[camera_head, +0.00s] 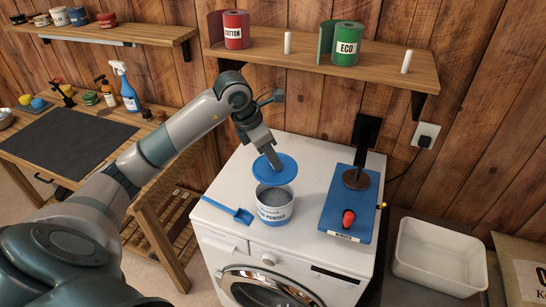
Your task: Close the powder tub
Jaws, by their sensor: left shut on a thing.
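The powder tub (274,207) stands upright on top of the white washing machine. It is white with a blue lower band and lettering, and grey powder shows inside its open top. My left gripper (273,160) is shut on the round blue lid (274,170). The lid is tilted and sits just above the back of the tub's rim. I cannot tell whether lid and rim touch. My right gripper is not in view.
A blue scoop (236,212) lies left of the tub on the washing machine (220,185). A blue device with a red knob (348,218) stands to the right. A shelf (300,63) with rolls hangs above. A white basin (440,258) is at right.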

